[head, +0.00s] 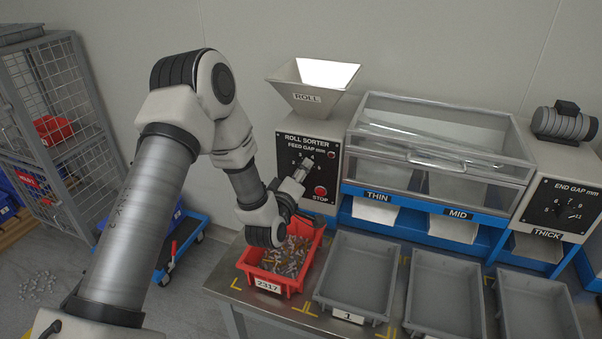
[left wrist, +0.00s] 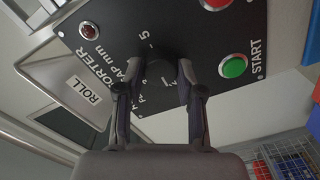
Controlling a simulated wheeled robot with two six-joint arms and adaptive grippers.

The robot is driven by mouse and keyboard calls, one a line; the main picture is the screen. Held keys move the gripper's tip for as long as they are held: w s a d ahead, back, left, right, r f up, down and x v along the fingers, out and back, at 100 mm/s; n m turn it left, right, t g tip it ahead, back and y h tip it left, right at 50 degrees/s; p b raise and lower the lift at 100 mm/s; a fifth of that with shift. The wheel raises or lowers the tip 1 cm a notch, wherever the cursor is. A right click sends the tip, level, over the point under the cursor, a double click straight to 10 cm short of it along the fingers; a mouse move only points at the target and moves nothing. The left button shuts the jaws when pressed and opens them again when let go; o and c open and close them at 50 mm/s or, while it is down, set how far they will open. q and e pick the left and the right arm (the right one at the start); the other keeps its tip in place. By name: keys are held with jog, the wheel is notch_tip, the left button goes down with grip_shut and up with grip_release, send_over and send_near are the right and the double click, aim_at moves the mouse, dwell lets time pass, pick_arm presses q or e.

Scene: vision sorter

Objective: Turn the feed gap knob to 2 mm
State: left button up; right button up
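The roll sorter's black control panel (head: 330,160) carries the feed gap scale. In the left wrist view the panel (left wrist: 105,50) shows the dark round feed gap knob (left wrist: 160,74), with a 5 and other, partly covered numbers around it. The knob's pointer and setting cannot be read. My right gripper is not in view.
A red STOP button (head: 320,192) sits low on the panel; a green START button (left wrist: 233,67) is close to one finger. The ROLL hopper (head: 310,90) is above. A red bin (head: 265,277) of small parts and grey trays (head: 352,265) stand below. An end gap dial (head: 560,208) is far right.

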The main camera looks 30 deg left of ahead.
pick_arm(q)
jog(key=o, duration=0.3)
jog(key=shift+w, duration=0.15)
jog(key=v, duration=1.2)
jog(key=shift+d, duration=0.1)
